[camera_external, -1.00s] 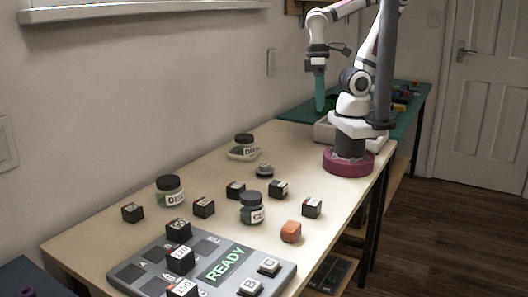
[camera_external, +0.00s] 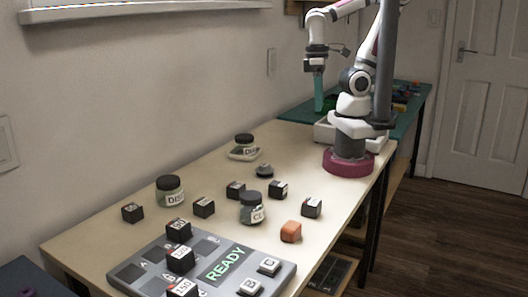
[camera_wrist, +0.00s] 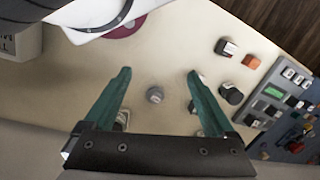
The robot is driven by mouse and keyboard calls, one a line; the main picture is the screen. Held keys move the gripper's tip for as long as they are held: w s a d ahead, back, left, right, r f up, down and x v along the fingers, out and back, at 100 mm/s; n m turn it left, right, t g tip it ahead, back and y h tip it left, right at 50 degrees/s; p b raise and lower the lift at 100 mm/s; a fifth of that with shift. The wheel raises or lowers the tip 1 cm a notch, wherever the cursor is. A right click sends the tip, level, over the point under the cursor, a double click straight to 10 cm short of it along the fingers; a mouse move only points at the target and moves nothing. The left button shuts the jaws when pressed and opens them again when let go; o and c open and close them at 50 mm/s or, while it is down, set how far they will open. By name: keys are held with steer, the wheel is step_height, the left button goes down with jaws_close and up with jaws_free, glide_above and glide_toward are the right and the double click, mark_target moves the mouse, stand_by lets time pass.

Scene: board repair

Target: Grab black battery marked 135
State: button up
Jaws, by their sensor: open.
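Several small black battery cubes with white labels stand on the table. Loose ones are at the far left (camera_external: 132,212), left of centre (camera_external: 204,207), in the middle (camera_external: 236,190), right of it (camera_external: 278,189) and at the right (camera_external: 312,207). Their labels are too small to read, so I cannot tell which is 135. Other black cubes sit on the grey board, one reading 150 (camera_external: 182,289). My gripper (camera_external: 319,92) hangs high above the table's back end, apart from all batteries. In the wrist view its green fingers (camera_wrist: 158,76) are spread and empty.
The grey board (camera_external: 216,258) with a READY panel and B and C keys lies at the front. Lidded jars (camera_external: 170,191) (camera_external: 252,208) (camera_external: 244,147) stand among the batteries. A small dark round piece (camera_external: 264,171) and an orange block (camera_external: 291,232) also lie there.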

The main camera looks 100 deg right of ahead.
steer(key=w+d+f+n+t+h, duration=0.25)
steer(key=w+d, duration=0.25)
steer(key=w, duration=0.4)
steer(key=w+d+f+n+t+h, duration=0.1)
steer(key=w+d+f+n+t, duration=0.2)
steer(key=w, duration=0.6)
steer(key=n+t+y, duration=0.3)
steer(key=n+y, duration=0.6)
steer(key=y, duration=0.2)
glide_toward(203, 201)
steer(key=shift+h, duration=0.25)
steer(key=x, duration=1)
steer(key=shift+a+f, duration=0.3)
steer(key=shift+f, duration=0.05)
jaws_close()
